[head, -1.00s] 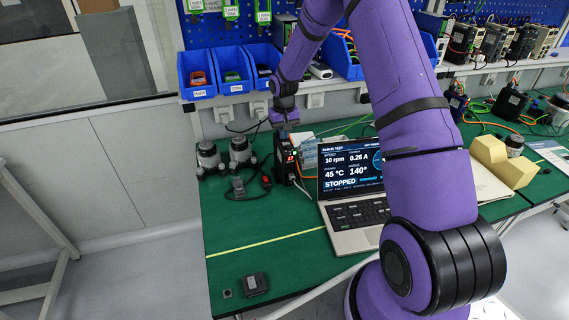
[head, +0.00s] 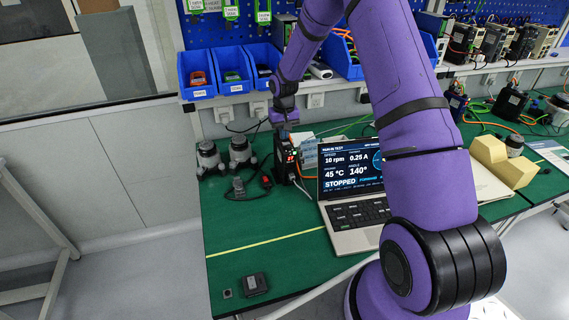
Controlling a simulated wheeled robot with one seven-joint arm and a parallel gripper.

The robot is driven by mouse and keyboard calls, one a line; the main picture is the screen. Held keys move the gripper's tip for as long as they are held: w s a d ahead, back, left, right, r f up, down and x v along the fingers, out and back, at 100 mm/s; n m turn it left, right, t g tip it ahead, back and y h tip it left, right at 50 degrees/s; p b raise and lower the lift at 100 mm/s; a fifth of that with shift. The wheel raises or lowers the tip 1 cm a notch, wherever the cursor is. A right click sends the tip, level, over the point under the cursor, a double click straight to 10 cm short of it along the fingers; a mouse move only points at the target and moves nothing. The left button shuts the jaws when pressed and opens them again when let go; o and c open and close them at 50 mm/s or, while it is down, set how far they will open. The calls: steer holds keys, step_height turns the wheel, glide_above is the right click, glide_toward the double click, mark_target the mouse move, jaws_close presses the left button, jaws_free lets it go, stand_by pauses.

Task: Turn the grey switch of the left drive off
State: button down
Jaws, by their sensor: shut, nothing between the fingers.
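The left drive (head: 285,158) is a small black box with a red lit display, standing on the green bench left of the laptop. My gripper (head: 283,131) is shut and empty, pointing down at the top of this drive. I cannot tell whether its tips touch the drive. The grey switch cannot be made out at this size; my gripper may hide it. The laptop (head: 350,168) screen reads 10 rpm, 0.25 A, 45 °C, 140° and STOPPED.
Two grey-black actuators (head: 240,150) and a small device with a red part and cables (head: 240,187) lie left of the drive. Blue bins (head: 197,74) sit on the shelf behind. A dark box (head: 254,284) is near the front edge.

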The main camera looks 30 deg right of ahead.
steer(key=shift+f, duration=1.25)
stand_by(1.2)
steer(key=shift+r, duration=3.5)
steer(key=shift+r, duration=0.2)
steer(key=s+a+r+n+t+h, duration=0.1)
steer(key=s+a+r, duration=0.2)
steer(key=s+r, duration=0.7)
steer(key=s+a+r+t, duration=0.1)
steer(key=s+a+r, duration=0.35)
steer(key=r, duration=0.95)
steer(key=s+a+r+t, duration=0.1)
steer(key=s+r, duration=0.2)
steer(key=s, duration=1)
steer(key=s+a+r+n+t+y, duration=0.1)
steer(key=s+r+t, duration=0.1)
steer(key=s, duration=1.2)
steer(key=shift+a+r, duration=0.35)
steer(key=shift+r, duration=0.3)
